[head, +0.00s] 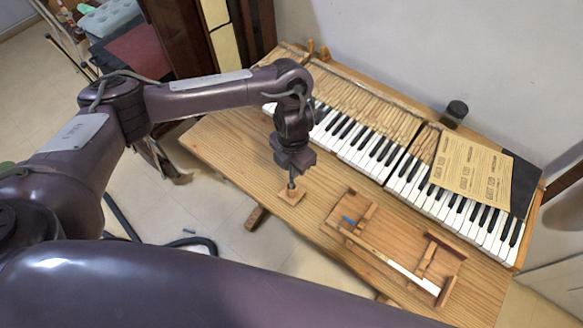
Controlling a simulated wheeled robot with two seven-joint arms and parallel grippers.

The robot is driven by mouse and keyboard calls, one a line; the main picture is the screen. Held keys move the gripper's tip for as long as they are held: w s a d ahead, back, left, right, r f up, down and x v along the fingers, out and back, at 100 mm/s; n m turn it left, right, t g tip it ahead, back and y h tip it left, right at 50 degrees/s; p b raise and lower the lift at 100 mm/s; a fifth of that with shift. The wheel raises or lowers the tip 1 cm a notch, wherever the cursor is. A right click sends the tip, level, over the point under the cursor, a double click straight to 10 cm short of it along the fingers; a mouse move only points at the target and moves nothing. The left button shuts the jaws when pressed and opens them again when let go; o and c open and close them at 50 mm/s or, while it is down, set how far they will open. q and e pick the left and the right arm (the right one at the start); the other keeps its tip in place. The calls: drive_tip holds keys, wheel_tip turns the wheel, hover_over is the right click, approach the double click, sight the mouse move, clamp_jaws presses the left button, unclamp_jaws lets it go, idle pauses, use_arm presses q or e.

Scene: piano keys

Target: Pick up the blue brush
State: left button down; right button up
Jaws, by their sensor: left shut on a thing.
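A small blue patch (348,220) shows on the wooden tray-like piece (334,214) on the table. It may be the blue brush, but it is too small to make out its shape. My left gripper (291,177) points down over the table, left of that patch and apart from it. It is shut on a thin dark stem (291,185). The stem's lower end meets a small square wooden piece (291,198); I cannot tell whether they are joined. My right gripper is not in view.
Piano keys (372,152) run along the back of the wooden table (228,150). A printed yellowish sheet (470,166) and a dark jar (454,112) are at the back right. A long white-topped strip (398,267) lies across the tray-like piece. The table's left part is clear.

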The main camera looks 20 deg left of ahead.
use_arm(q)
wheel_tip(320, 180, up, 18)
drive_tip(key=shift+r+p, duration=0.25)
drive_tip(key=shift+p, duration=0.2)
